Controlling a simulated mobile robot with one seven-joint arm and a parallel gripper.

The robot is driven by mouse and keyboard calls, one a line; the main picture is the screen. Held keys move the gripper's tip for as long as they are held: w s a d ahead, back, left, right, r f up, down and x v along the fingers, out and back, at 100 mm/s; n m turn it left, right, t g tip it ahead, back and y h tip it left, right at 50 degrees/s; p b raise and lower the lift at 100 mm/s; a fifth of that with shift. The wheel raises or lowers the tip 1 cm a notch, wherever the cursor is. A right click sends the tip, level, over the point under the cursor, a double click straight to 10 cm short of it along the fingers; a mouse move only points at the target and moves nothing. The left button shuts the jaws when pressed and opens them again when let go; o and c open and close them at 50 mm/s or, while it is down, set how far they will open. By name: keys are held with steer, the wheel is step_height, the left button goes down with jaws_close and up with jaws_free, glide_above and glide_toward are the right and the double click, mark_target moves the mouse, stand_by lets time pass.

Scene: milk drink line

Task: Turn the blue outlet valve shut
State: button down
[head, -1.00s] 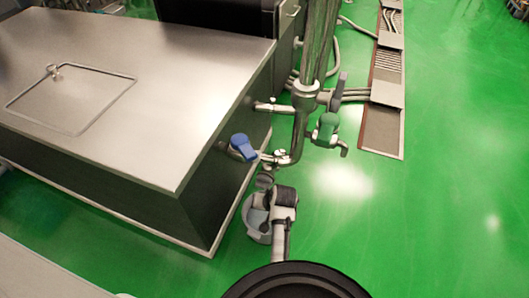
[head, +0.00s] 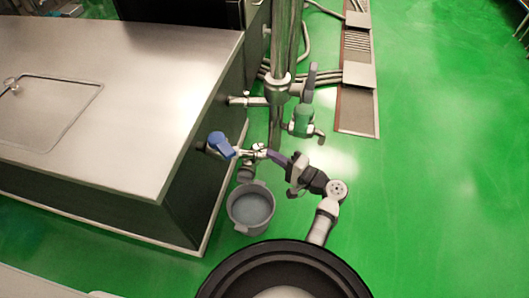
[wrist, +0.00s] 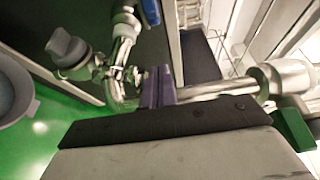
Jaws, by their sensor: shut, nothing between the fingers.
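The blue outlet valve handle (head: 221,144) sits on a metal pipe beside the side wall of the steel tank, right of the tank top in the head view. Part of the blue handle (wrist: 150,11) shows at the top edge of the wrist view. My gripper (head: 275,156) has purple fingers, which are closed together with nothing between them. It is right of the blue handle, near the pipe fittings and apart from the handle. The closed fingers (wrist: 157,88) also show in the wrist view, in front of the bright pipe. Whether they touch that pipe I cannot tell.
A grey bucket (head: 235,214) stands on the green floor below the blue valve. A dark grey knob (wrist: 70,47) sits on the lower pipework. A green valve (head: 303,119) and a vertical pipe (head: 286,45) stand behind my gripper. The floor to the right is open.

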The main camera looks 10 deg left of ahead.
mark_target(221, 145)
steer(key=a+p, duration=0.2)
steer(key=a, duration=0.8)
steer(key=shift+w+p, duration=0.2)
steer(key=shift+p, duration=0.2)
steer(key=shift+s, duration=0.1)
steer(key=shift+s+a+m+t, duration=0.1)
steer(key=shift+s+m+t, duration=0.15)
steer(key=shift+t, duration=0.25)
